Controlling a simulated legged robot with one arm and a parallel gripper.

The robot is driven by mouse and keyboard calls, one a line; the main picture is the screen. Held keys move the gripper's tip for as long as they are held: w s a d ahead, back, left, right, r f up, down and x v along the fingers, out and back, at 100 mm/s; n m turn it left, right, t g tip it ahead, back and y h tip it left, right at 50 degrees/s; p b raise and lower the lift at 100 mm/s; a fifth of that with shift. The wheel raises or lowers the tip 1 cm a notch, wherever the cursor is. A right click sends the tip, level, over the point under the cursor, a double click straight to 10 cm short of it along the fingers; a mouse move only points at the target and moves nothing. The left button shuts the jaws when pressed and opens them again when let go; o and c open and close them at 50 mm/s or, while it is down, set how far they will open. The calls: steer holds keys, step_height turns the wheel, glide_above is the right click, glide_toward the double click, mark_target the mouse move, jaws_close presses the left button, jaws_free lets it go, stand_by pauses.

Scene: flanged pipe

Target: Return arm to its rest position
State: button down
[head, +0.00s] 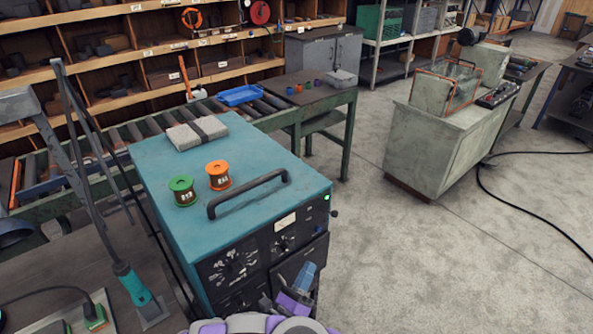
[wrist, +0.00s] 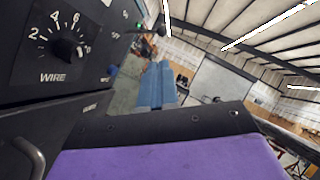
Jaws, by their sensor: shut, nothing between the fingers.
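My gripper (head: 304,272) shows at the bottom of the head view, low in front of the dark front panel of a teal machine (head: 262,205). Its blue fingers are together with nothing between them. In the wrist view the gripper (wrist: 159,66) points away past the purple and black wrist parts, with its two blue fingers side by side. The machine's black panel (wrist: 70,75), with a numbered WIRE knob (wrist: 62,47), stands close on the left there. My purple and grey arm is folded low, and most of it is out of frame.
Green and orange spools (head: 182,191) and a handle (head: 248,195) are on the machine's top. A roller conveyor (head: 200,112) runs behind it. A grey-green cabinet (head: 440,150) stands at right.

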steer(key=s+d+r+m+g+h, duration=0.4)
steer(key=d+r+m+g+h, duration=0.6)
steer(key=d+r+m+g, duration=0.35)
steer(key=s+d+r+m+g+y, duration=0.45)
steer(key=s+d+m+g, duration=0.35)
steer(key=s+m+g, duration=0.3)
steer(key=s+f+m+g+y, duration=0.1)
steer(key=s+m+g+y, duration=0.2)
steer(key=s+m+y, duration=0.65)
steer(key=s+a+m+t+y, duration=0.2)
steer(key=s+a+y, duration=0.1)
steer(key=a, duration=0.3)
steer(key=s+a+m+t+y, duration=0.1)
steer(key=s+a+t+y, duration=0.2)
steer(key=a+y, duration=0.2)
steer(key=shift+s+a+r+m+t+y, duration=0.3)
steer(key=shift+a+m+t, duration=0.1)
steer(key=shift+a, duration=0.65)
